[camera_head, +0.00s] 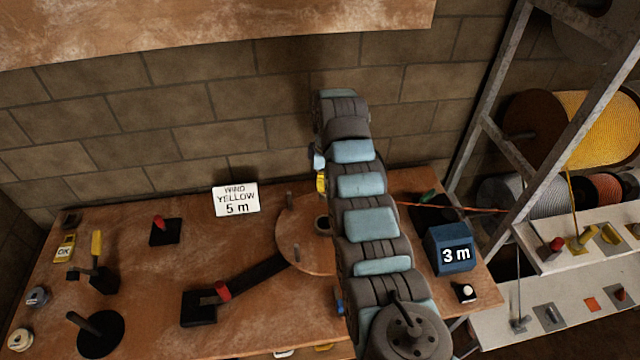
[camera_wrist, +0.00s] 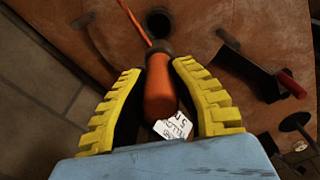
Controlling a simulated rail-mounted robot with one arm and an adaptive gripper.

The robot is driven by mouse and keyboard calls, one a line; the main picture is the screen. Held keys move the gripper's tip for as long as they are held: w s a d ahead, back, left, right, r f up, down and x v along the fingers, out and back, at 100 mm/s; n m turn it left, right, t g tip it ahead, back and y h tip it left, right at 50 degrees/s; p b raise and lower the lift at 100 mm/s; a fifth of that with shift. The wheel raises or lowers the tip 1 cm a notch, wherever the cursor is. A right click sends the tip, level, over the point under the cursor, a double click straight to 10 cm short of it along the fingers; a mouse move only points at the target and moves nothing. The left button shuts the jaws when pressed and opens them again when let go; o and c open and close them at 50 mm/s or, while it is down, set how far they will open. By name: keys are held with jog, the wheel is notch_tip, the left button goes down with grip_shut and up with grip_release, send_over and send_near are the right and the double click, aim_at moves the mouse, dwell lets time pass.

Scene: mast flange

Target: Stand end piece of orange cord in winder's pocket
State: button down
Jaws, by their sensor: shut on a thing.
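My gripper (camera_wrist: 158,90) has yellow ridged fingers and is shut on the orange end piece (camera_wrist: 160,92) in the wrist view. The orange cord (camera_wrist: 135,22) runs from its dark collar to the top left. Ahead of it lies the winder's brown disc (camera_wrist: 195,18), with a round dark opening (camera_wrist: 160,22), probably the pocket. The end piece is apart from that opening in the picture; its height is unclear. In the head view my arm covers much of the disc (camera_head: 300,230). A yellow finger (camera_head: 321,182) shows beside it, and the cord (camera_head: 450,207) runs right.
Pegs (camera_head: 290,200) stand up from the disc. The crank arm (camera_head: 255,280) with its red handle (camera_head: 222,290) lies left of it. A sign (camera_head: 236,199) reads "WIND YELLOW 5 m". A blue box (camera_head: 451,250) reads "3 m". Cord reels sit on the right rack.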

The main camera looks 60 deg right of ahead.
dwell(0.5)
jog(key=shift+f+b, duration=3.15)
jog(key=shift+f, duration=4.15)
jog(key=c, duration=0.9)
grip_release()
jog(key=shift+c, duration=0.2)
notch_tip(320, 180, up, 12)
jog(key=shift+s+d, duration=0.1)
jog(key=shift+s, duration=0.05)
